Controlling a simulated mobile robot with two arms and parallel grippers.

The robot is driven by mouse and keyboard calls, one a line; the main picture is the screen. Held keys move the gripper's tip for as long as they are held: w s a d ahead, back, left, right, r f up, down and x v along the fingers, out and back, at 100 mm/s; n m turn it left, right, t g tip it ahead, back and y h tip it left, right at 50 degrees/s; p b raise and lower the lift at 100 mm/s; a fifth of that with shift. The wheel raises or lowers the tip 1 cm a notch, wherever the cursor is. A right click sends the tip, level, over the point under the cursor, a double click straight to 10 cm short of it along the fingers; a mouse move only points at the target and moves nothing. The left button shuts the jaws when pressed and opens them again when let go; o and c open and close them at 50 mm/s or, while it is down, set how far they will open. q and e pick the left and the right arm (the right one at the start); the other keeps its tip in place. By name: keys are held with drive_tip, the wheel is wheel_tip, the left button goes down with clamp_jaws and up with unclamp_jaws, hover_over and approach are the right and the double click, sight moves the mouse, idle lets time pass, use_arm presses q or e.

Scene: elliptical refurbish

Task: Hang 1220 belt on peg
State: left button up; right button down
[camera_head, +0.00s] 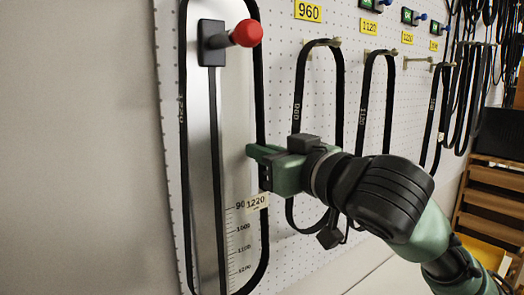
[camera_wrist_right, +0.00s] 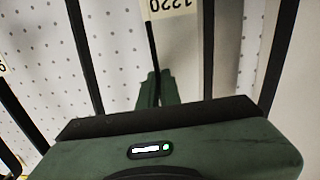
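The 1220 belt (camera_head: 260,90) is a long black loop on the gauge at the left, looped around outside the red-knobbed holder (camera_head: 246,33). My right gripper (camera_head: 262,152) is at that strand, about mid-height. In the right wrist view the fingers (camera_wrist_right: 157,88) are close together with the strand (camera_wrist_right: 152,45) running between them, so they look shut on it. The bare peg (camera_head: 418,59) sticks out under the 1220 label (camera_head: 407,38). My left gripper is out of view.
The 960 belt (camera_head: 297,100) and 1120 belt (camera_head: 364,100) hang on pegs left of the bare peg. Another belt (camera_head: 432,115) hangs just right of it, and several more crowd the far right. A wooden rack (camera_head: 490,205) stands at the right.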

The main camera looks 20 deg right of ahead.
idle(0.4)
drive_tip(key=c, duration=1.5)
unclamp_jaws()
drive_tip(key=shift+c, duration=0.2)
drive_tip(key=b+v, duration=0.2)
drive_tip(key=v, duration=0.6)
